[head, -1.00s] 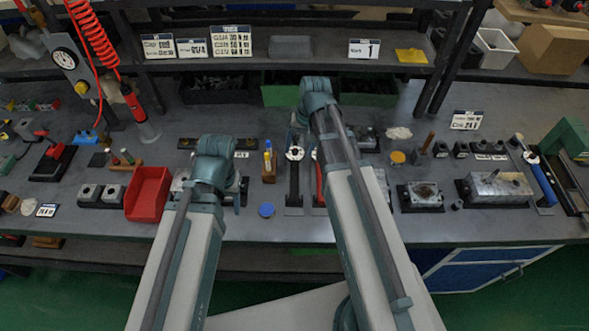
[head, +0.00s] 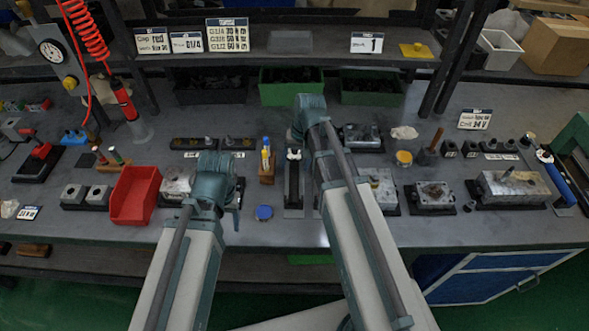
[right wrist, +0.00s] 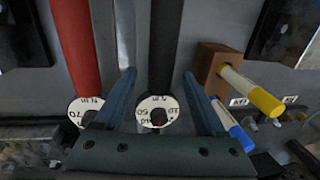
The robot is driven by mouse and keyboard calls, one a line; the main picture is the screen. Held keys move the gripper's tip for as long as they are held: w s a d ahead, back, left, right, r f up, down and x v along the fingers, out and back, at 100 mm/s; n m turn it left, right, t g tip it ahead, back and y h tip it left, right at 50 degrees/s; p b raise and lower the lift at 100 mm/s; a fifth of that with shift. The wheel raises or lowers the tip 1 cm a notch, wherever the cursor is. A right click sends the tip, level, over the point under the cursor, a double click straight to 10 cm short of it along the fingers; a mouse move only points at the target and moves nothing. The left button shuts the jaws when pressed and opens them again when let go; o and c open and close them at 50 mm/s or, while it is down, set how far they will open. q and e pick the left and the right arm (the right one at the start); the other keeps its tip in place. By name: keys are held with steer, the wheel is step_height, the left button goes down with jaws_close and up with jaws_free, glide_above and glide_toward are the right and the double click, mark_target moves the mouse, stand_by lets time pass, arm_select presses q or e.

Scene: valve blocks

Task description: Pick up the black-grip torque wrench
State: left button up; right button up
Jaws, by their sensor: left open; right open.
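The black-grip torque wrench (head: 292,183) lies on the bench left of my right arm, its pale dial head towards the back. In the right wrist view its black grip (right wrist: 165,45) and white dial show between the two fingers of my right gripper (right wrist: 158,76). The fingers are apart, one on each side, with gaps to the grip. A red-grip wrench (right wrist: 76,45) lies just left of them; in the head view my right arm hides it. My left gripper (head: 217,180) is over the bench near a metal valve block; its fingers are mostly hidden by its wrist.
A wooden block (right wrist: 212,64) with yellow and blue markers stands close to the right finger. A red bin (head: 135,195) stands left of my left arm. Valve blocks (head: 432,196) stand to the right.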

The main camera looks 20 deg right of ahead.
steer(key=shift+a+f+b, duration=0.15)
steer(key=shift+f+b, duration=0.3)
steer(key=shift+f, duration=0.5)
steer(key=shift+r, duration=0.1)
steer(key=shift+c, duration=0.3)
jaws_close()
